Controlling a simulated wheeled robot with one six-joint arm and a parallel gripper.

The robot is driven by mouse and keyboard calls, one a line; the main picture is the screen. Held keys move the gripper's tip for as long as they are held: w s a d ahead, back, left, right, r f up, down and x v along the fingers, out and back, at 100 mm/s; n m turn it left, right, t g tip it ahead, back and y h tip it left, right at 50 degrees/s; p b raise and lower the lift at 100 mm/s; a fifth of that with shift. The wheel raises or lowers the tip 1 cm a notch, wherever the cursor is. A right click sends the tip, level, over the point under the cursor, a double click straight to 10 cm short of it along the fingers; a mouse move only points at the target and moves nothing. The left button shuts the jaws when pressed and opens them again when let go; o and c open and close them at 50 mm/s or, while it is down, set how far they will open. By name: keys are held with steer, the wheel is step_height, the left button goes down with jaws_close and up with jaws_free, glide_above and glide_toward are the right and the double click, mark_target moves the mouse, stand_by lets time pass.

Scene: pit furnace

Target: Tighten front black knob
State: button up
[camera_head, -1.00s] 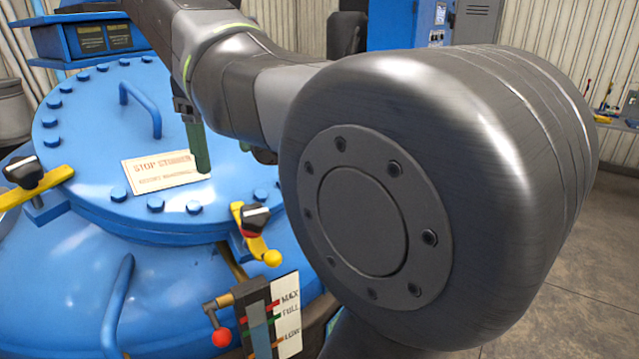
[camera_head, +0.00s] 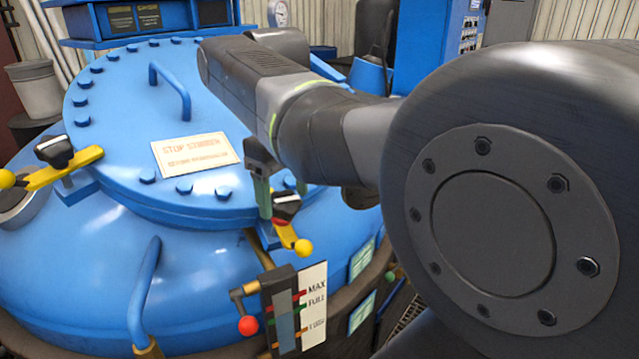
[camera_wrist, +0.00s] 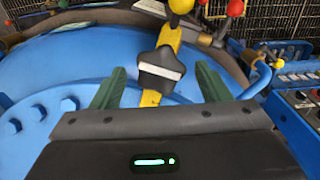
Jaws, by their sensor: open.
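The front black knob (camera_head: 287,203) has a pale stripe and sits on a yellow lever with a yellow ball end (camera_head: 303,247), at the front rim of the blue furnace lid (camera_head: 130,120). My gripper (camera_head: 264,192) reaches down beside this knob, and one green finger overlaps its left side in the head view. In the wrist view, the knob (camera_wrist: 160,72) lies ahead, between the two spread green fingers of my gripper (camera_wrist: 160,82). The gripper is open, with a gap on both sides of the knob. I cannot tell whether the fingertips have reached the knob's depth.
A second black knob (camera_head: 53,150) on a yellow lever is at the lid's left. A level gauge (camera_head: 300,310) with a red-ball handle (camera_head: 249,325) stands below the front knob. A blue cabinet (camera_head: 430,40) stands behind.

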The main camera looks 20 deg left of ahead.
steer(key=shift+f, duration=0.85)
steer(key=shift+c, duration=0.3)
steer(key=c, duration=0.9)
